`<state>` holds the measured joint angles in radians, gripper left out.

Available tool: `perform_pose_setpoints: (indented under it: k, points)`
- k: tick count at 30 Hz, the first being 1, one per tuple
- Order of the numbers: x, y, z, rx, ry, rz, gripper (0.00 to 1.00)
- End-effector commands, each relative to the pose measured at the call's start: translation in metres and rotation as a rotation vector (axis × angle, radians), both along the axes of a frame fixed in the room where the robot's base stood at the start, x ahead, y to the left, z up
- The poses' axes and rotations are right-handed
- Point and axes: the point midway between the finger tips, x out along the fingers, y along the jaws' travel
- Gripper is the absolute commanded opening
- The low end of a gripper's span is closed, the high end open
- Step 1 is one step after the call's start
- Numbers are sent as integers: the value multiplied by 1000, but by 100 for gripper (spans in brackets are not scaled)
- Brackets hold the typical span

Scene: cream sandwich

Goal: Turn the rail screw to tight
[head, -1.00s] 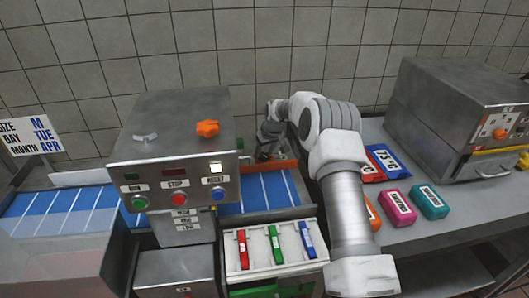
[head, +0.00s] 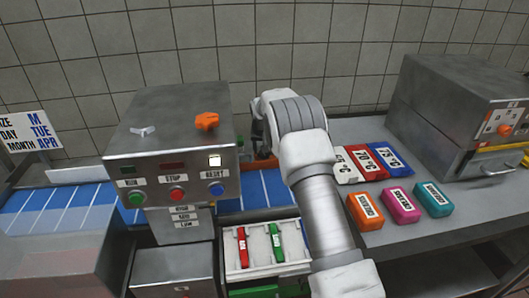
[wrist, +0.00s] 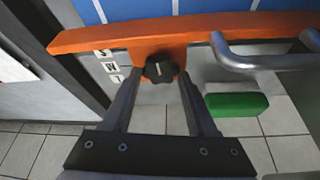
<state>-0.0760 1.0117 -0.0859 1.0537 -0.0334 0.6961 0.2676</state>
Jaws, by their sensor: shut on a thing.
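The rail screw (wrist: 160,67) is a dark lobed knob with a pale mark on its top. It sits on an orange tab of the orange rail (wrist: 225,27), which runs along the blue conveyor. My gripper (wrist: 160,73) has one finger on each side of the knob and is shut on it. In the head view, a short piece of the orange rail (head: 266,162) shows beside my arm. My arm hides most of the gripper and the screw there.
A steel control box (head: 178,150) with buttons stands left of my arm. A tray (head: 255,263) with coloured sticks lies in front. Packets (head: 370,160) and coloured blocks (head: 400,205) lie right. In the wrist view, a metal handle (wrist: 262,62) and a green block (wrist: 237,104) are close by.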

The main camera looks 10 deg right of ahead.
Motion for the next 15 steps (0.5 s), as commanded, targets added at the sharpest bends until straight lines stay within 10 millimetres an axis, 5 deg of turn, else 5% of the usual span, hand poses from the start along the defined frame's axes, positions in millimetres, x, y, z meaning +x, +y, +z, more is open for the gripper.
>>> perform_pose_setpoints:
  k: [15]
  points:
    - [2,3,0,0,-1,-356,3]
